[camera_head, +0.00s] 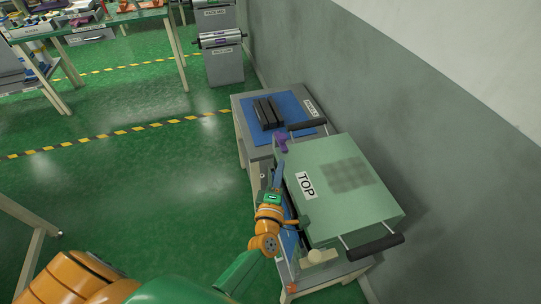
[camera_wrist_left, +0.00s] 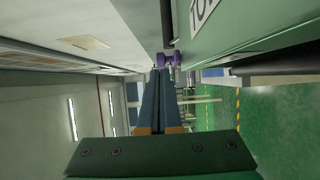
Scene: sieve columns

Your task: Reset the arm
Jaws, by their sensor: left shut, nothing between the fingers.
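My left arm comes in from the bottom left, in green and orange. My left gripper (camera_head: 279,166) is beside the left side of the green box marked TOP (camera_head: 320,205), with its blue fingers pointing away toward the back. In the left wrist view my left gripper (camera_wrist_left: 159,72) shows its two long fingers together, with nothing between them. A small purple part (camera_head: 282,144) shows just beyond the fingertips; it also shows in the left wrist view (camera_wrist_left: 168,59). I cannot tell whether the fingertips touch it. My right gripper is not in view.
The box has dark handles (camera_head: 375,246) at its front and back. Behind it, a table with a blue mat (camera_head: 292,102) holds dark blocks (camera_head: 268,113). A grey wall (camera_head: 400,110) closes off the right side. Green floor (camera_head: 150,180) lies open to the left.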

